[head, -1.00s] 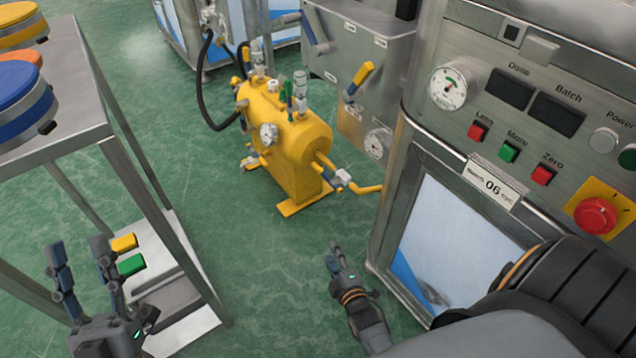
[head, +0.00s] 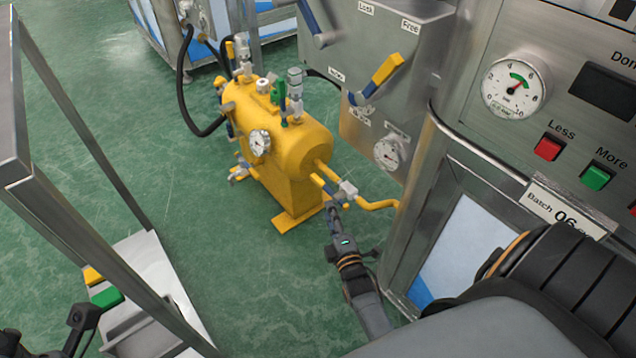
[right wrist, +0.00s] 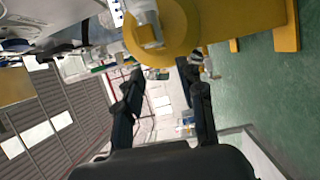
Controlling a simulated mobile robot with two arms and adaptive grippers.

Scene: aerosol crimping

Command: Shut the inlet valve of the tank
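The yellow tank (head: 290,145) stands on the green floor with a round gauge on its side. A valve (head: 345,190) sits on the pipe at its right end, close to a blue handle. Another valve with a blue handle (head: 240,172) is low on the left, and a green-handled valve (head: 282,103) is on top. I cannot tell which is the inlet valve. My right gripper (head: 334,210) is just below the right-end pipe. In the right wrist view its fingers (right wrist: 160,72) are apart and empty, facing the tank (right wrist: 168,32). My left gripper (head: 82,325) is partly cut off at lower left.
The control cabinet (head: 510,150) stands close on the right. A grey panel with a yellow-and-blue lever (head: 378,78) is behind the tank's right end. A metal rack (head: 70,215) is on the left. A black hose (head: 185,95) curves behind the tank. Floor left of the tank is clear.

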